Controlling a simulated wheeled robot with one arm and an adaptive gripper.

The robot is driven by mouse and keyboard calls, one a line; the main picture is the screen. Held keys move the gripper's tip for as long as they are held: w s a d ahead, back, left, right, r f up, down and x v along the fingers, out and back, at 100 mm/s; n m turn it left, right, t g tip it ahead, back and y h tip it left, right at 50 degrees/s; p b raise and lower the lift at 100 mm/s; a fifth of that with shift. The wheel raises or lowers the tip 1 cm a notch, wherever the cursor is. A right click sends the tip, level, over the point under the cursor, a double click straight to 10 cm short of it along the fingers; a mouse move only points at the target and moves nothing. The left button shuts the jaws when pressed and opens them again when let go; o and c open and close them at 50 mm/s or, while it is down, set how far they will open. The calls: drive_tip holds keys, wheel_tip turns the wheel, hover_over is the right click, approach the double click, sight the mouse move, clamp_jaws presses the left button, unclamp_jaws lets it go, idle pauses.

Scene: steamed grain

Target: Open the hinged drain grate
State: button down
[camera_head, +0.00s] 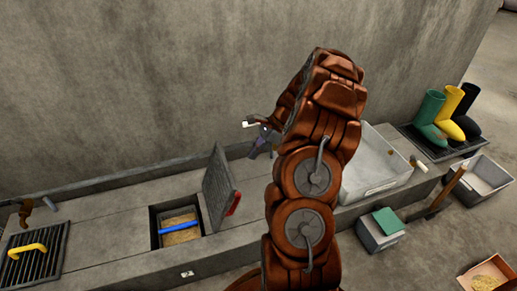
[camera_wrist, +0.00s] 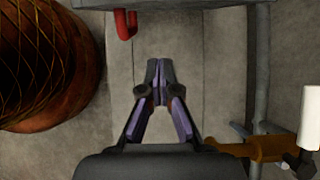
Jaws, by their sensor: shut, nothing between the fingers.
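A grey drain grate (camera_head: 219,188) with a red handle (camera_head: 233,203) stands raised on its edge beside a square opening (camera_head: 157,232) in the concrete ledge. A blue bar (camera_head: 180,228) lies across the opening, above tan grain-like material. My gripper (camera_head: 264,142) is behind the raised grate, partly hidden by my arm. In the wrist view my gripper (camera_wrist: 158,70) is shut and empty, its fingertips together. The red handle (camera_wrist: 125,25) shows ahead and to the left, apart from the fingertips. A second, dark slatted grate (camera_head: 35,255) with a yellow handle lies flat at the left.
A brass tap (camera_wrist: 250,149) with a white handle and a grey pipe (camera_wrist: 259,70) are close to my gripper's right in the wrist view. A pale basin (camera_head: 372,170), a grey bin (camera_head: 482,178) and boots (camera_head: 430,115) stand at the right. A wall runs behind the ledge.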

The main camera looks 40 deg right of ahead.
drive_tip(key=w+a+f+b, duration=0.2)
drive_tip(key=a+b, duration=0.1)
drive_tip(key=a, duration=0.3)
drive_tip(key=shift+w+f, duration=0.25)
drive_tip(key=shift+w, duration=0.05)
drive_tip(key=shift+a, duration=0.1)
